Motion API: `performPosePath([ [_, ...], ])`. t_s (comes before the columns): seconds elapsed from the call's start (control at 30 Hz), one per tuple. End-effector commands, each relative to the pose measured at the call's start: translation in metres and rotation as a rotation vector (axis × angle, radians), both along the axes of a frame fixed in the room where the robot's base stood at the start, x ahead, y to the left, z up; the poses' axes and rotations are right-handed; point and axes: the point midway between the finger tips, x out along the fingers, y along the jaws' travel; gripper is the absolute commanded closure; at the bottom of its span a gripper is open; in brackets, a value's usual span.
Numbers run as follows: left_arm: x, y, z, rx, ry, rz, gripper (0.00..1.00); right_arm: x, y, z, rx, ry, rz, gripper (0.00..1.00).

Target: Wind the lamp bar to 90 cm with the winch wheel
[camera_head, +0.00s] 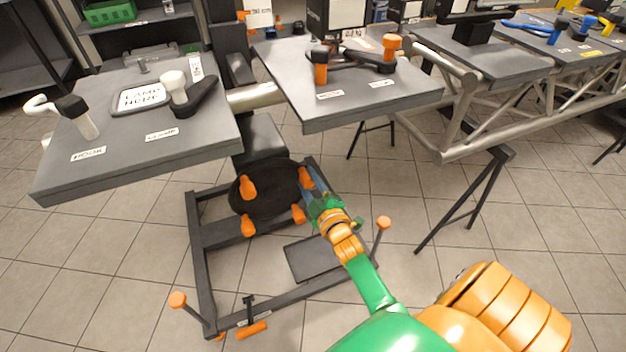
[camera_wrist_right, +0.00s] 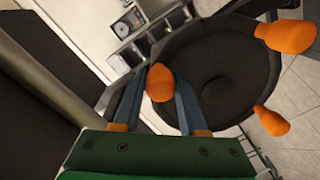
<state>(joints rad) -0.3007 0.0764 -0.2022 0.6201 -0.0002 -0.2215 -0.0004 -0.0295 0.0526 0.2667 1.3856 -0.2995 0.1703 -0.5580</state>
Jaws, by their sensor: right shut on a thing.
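The winch wheel (camera_head: 270,198) is a black disc with several orange knobs, low on a dark frame below the tables. It also shows in the wrist view (camera_wrist_right: 225,75). My right gripper (camera_head: 311,184) reaches its right side and is shut on an orange knob (camera_head: 305,175); in the wrist view this knob (camera_wrist_right: 160,83) sits between the blue fingers (camera_wrist_right: 157,100). Other knobs (camera_head: 248,187) stand free. A card reading "90 cm" (camera_head: 260,20) shows at the back. A short silver tube (camera_head: 255,97) runs between the two tables; I cannot tell whether it is the lamp bar. My left gripper is out of view.
The left table (camera_head: 120,178) holds a hook, a clamp and a "LAMP HERE" plate (camera_head: 141,98). The middle table (camera_head: 365,100) holds orange-handled tools. A metal truss (camera_head: 480,135) stands at right. Orange-tipped posts (camera_head: 177,300) rise from the base frame.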

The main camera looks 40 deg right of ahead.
Motion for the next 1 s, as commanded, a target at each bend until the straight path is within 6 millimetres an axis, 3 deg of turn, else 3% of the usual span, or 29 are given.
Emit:
performPosePath([
  [0.03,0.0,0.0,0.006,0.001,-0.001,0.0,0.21,0.001,0.003,0.008,-0.026,-0.001,0.002,1.0],
  [0.3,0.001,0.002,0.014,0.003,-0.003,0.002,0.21,0.003,0.011,0.017,-0.148,0.028,0.001,1.0],
  [0.97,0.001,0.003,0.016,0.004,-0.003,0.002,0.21,0.005,0.015,0.02,-0.203,0.04,0.003,1.0],
  [1.0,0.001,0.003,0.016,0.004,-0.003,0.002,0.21,0.005,0.015,0.02,-0.204,0.039,0.003,0.53],
])
